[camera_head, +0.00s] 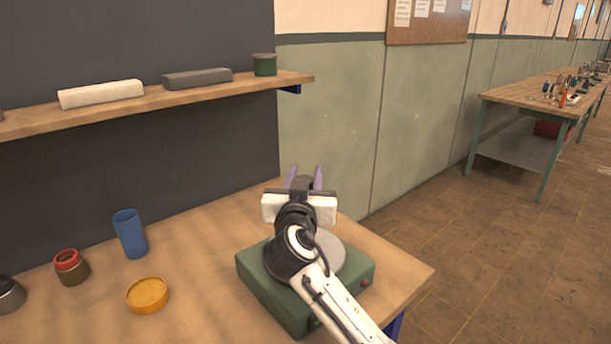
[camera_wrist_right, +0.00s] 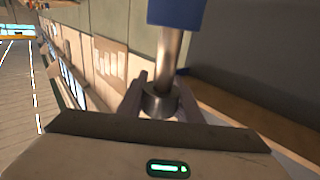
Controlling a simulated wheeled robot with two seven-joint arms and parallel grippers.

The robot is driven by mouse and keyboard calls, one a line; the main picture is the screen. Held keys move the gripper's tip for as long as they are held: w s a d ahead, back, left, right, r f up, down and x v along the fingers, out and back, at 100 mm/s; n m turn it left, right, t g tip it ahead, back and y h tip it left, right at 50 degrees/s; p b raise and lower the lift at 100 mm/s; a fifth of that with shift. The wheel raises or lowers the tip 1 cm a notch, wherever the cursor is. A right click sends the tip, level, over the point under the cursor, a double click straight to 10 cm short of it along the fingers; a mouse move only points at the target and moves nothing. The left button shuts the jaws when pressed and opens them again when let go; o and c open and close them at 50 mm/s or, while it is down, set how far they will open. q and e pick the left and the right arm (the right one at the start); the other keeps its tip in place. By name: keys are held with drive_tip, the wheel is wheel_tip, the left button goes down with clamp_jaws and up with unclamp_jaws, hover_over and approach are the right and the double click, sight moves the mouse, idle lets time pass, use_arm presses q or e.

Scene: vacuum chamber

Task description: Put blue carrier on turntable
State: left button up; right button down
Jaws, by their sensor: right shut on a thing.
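My right gripper (camera_head: 304,178) is above the back of the turntable in the head view, with its fingers pointing away from me. In the right wrist view the gripper (camera_wrist_right: 160,104) is shut on the round metal collar of the blue carrier. The carrier shows there as a metal stem with a blue block (camera_wrist_right: 177,12) at its far end; the block is cut off by the picture edge. The carrier is hidden in the head view. The turntable is a green box (camera_head: 262,278) with a grey disc (camera_head: 330,262), partly covered by my right arm. My left gripper is not in view.
A blue cup (camera_head: 130,235), a red-topped jar (camera_head: 70,267) and a yellow dish (camera_head: 147,295) stand on the wooden table left of the turntable. A shelf (camera_head: 200,93) with blocks and a green pot (camera_head: 264,65) hangs behind. Bare table lies between the cup and turntable.

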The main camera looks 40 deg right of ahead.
drive_tip(key=shift+r, duration=0.15)
drive_tip(key=c, duration=1.6)
unclamp_jaws()
drive_tip(key=shift+f, duration=0.2)
drive_tip(key=o, duration=0.3)
